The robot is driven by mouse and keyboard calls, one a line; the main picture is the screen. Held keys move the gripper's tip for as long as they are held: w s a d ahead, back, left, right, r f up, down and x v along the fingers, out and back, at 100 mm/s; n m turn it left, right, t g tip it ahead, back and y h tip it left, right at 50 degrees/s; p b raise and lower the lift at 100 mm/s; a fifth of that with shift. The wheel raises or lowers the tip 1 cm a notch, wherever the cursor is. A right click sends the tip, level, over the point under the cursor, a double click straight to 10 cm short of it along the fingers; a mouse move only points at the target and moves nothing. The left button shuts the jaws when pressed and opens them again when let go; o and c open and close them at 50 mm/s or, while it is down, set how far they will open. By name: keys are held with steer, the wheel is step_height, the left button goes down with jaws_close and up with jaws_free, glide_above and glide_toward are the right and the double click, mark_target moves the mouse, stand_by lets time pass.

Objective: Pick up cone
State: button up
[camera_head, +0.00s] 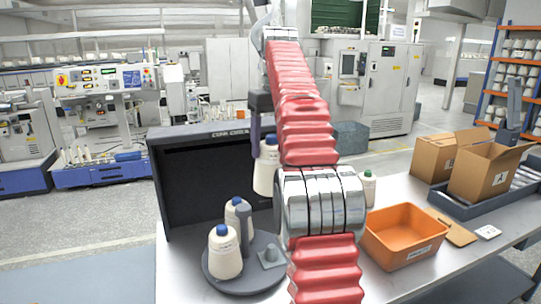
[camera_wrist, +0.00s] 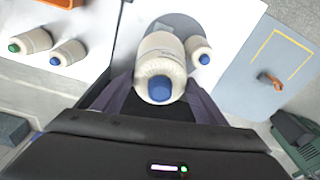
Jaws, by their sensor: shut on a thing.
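My gripper (camera_wrist: 161,97) is shut on a cream cone with a blue tip (camera_wrist: 160,52), between its two dark fingers. The head view shows this held cone (camera_head: 264,180) upright in front of the dark panel, apparently raised above the tray level, partly hidden by my red arm. Another blue-tipped cone (camera_head: 225,258) stands on the round grey tray (camera_head: 222,284) at the front left. A further blue-tipped cone (camera_head: 233,212) stands just behind it. A green-tipped cone (camera_head: 369,190) stands on the table right of my arm; it also shows in the wrist view (camera_wrist: 34,41).
An orange bin (camera_head: 372,246) stands on the table at right. Open cardboard boxes (camera_head: 484,178) stand farther right. The dark upright panel (camera_head: 190,185) rises behind the tray.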

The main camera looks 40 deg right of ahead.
steer(key=shift+r, duration=1.15)
